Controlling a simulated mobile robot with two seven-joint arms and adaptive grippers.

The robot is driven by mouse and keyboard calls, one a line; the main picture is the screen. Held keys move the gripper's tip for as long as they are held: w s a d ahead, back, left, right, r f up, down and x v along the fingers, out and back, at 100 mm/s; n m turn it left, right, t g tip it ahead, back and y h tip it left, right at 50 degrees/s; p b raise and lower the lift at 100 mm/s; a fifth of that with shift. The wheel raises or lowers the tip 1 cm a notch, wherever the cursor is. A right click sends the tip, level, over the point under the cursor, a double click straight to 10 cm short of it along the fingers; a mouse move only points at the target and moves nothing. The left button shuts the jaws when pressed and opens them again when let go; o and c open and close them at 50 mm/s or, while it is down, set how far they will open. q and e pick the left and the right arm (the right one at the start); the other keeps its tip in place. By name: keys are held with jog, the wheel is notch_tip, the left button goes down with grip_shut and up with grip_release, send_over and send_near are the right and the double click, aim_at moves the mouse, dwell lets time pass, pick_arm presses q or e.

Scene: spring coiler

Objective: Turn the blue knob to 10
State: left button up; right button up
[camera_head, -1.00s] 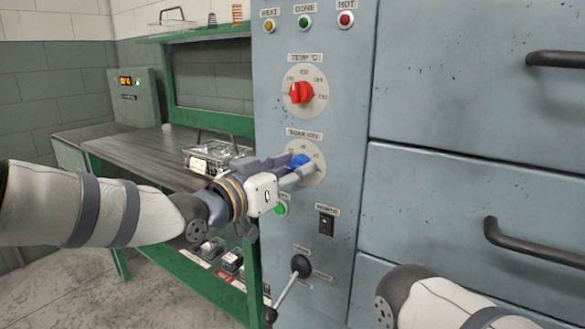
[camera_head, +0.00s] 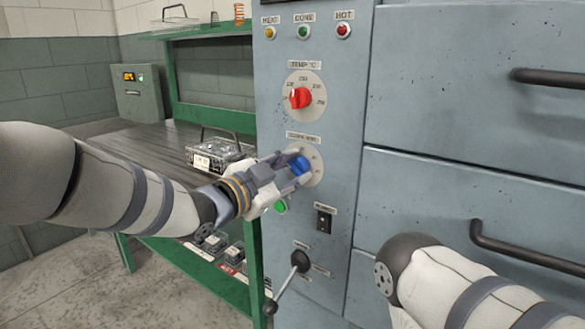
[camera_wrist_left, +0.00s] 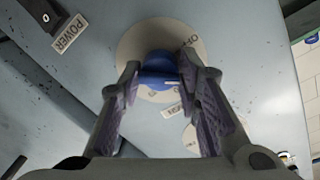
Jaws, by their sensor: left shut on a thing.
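The blue knob (camera_head: 300,164) sits on a round pale dial (camera_head: 318,168) on the grey-blue cabinet panel, below the red temperature knob. My left gripper (camera_head: 292,168) reaches it from the left, its fingers shut on the knob. In the left wrist view the blue knob (camera_wrist_left: 157,70) lies between the two fingertips (camera_wrist_left: 160,76), with a white mark on its lower edge. The dial's numbers are too small or too covered to read surely. My right arm shows at the lower right; its gripper is out of view.
The red knob (camera_head: 300,97) is above. A green button (camera_head: 281,207), a power switch (camera_head: 325,221) and a black lever (camera_head: 299,262) are below. Drawer handles (camera_head: 530,248) stick out at right.

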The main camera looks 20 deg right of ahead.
dwell(0.4)
pick_arm(q)
jog(key=o, duration=1.1)
jog(key=shift+w, duration=0.1)
jog(key=v, duration=1.2)
